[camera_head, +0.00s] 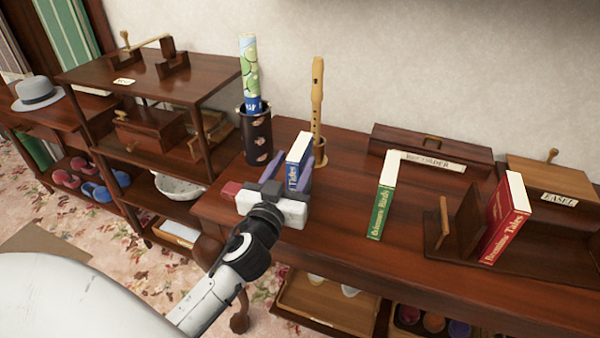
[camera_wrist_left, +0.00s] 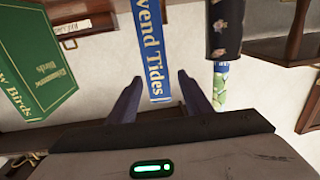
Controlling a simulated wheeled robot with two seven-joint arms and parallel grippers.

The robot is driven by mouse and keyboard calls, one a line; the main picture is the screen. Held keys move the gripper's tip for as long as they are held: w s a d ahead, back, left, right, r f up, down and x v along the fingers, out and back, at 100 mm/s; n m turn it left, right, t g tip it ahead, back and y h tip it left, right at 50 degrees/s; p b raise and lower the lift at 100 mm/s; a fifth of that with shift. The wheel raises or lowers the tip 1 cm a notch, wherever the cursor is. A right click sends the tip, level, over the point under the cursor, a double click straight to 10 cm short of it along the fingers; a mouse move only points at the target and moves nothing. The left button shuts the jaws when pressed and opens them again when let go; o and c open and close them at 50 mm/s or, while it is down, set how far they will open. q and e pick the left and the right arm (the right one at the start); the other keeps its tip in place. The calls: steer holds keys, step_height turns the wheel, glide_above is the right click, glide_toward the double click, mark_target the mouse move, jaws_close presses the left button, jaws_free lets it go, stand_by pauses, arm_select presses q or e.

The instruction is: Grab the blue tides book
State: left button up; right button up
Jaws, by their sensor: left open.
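The blue tides book (camera_head: 299,150) stands upright on the dark wooden table. My left gripper (camera_head: 300,170) is open, with one finger on either side of the book's spine. The gripper hides part of the book in the head view. My right gripper is not in view.
A green book (camera_head: 381,205) stands to the right, and a red book (camera_head: 504,220) leans in a wooden bookend. A dark patterned holder (camera_head: 257,138) with a rolled paper (camera_head: 249,70) and a recorder (camera_head: 317,95) stand close behind the blue book. Bare table (camera_head: 340,240) lies between the blue and green books.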

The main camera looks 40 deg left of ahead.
arm_select(q)
steer(key=p+x, duration=0.1)
steer(key=x, duration=0.3)
steer(key=shift+w+a, duration=0.1)
steer(key=shift+w, duration=0.3)
jaws_close()
